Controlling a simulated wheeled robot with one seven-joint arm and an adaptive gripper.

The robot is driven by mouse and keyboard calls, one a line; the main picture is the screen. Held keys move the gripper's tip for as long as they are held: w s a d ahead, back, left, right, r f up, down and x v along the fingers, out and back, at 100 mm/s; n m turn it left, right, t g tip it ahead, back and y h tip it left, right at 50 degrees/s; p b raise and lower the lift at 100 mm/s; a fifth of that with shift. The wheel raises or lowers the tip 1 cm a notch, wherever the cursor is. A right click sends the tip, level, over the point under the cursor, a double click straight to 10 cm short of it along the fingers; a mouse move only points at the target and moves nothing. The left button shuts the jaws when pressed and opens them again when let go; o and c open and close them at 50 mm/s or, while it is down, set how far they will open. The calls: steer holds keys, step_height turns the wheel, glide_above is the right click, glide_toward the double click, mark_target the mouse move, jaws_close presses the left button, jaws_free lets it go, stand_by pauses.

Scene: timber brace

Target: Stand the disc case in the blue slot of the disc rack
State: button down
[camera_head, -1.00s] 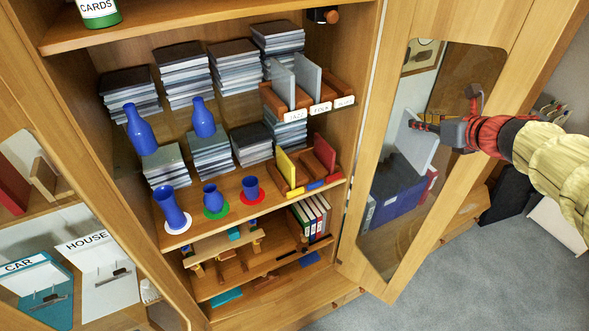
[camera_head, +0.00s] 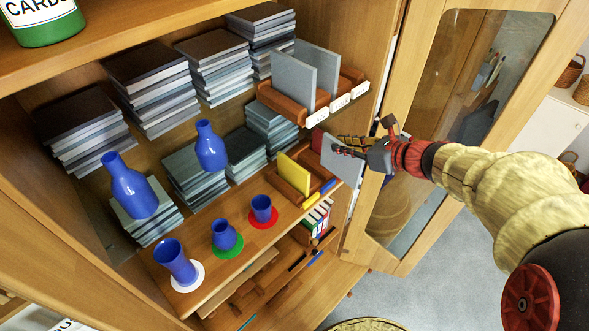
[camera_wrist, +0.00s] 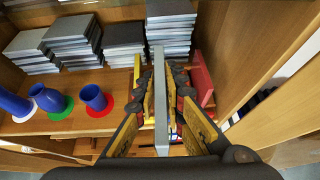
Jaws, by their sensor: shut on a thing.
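My gripper (camera_head: 362,152) is shut on a thin light-grey disc case (camera_head: 338,165). The case stands upright between the fingers and also shows edge-on in the wrist view (camera_wrist: 160,95). The wooden disc rack (camera_head: 291,184) is on the cabinet shelf, with yellow and blue tabs (camera_head: 327,186) on its front. A yellow case (camera_head: 293,173) stands in its left part. A red case (camera_wrist: 203,78) stands at its right. In the wrist view the held case appears between these two. The held case partly hides the rack's right end; I cannot tell whether they touch.
An upper rack (camera_head: 285,104) holds grey cases above. Blue vases (camera_head: 262,208) stand on coloured coasters at the left of the shelf. Stacks of cases (camera_head: 200,170) fill the back. The open glass door (camera_head: 450,110) is at the right.

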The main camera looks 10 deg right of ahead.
mark_target(323, 138)
steer(key=shift+w+a, duration=0.15)
steer(key=shift+a, duration=0.2)
steer(key=shift+d, duration=0.1)
steer(key=shift+w+f+n+y, duration=0.1)
steer(key=shift+w+n+y, duration=0.2)
steer(key=shift+y, duration=0.1)
steer(key=x, duration=0.5)
steer(key=w+d+x, duration=0.1)
steer(key=x, duration=0.2)
steer(key=shift+d, duration=0.15)
steer(key=w+a+f, duration=0.1)
steer(key=w+f, duration=0.4)
steer(key=f, duration=0.3)
steer(key=shift+w+a+f, duration=0.15)
steer(key=shift+a+f, duration=0.2)
steer(key=shift+f, duration=0.05)
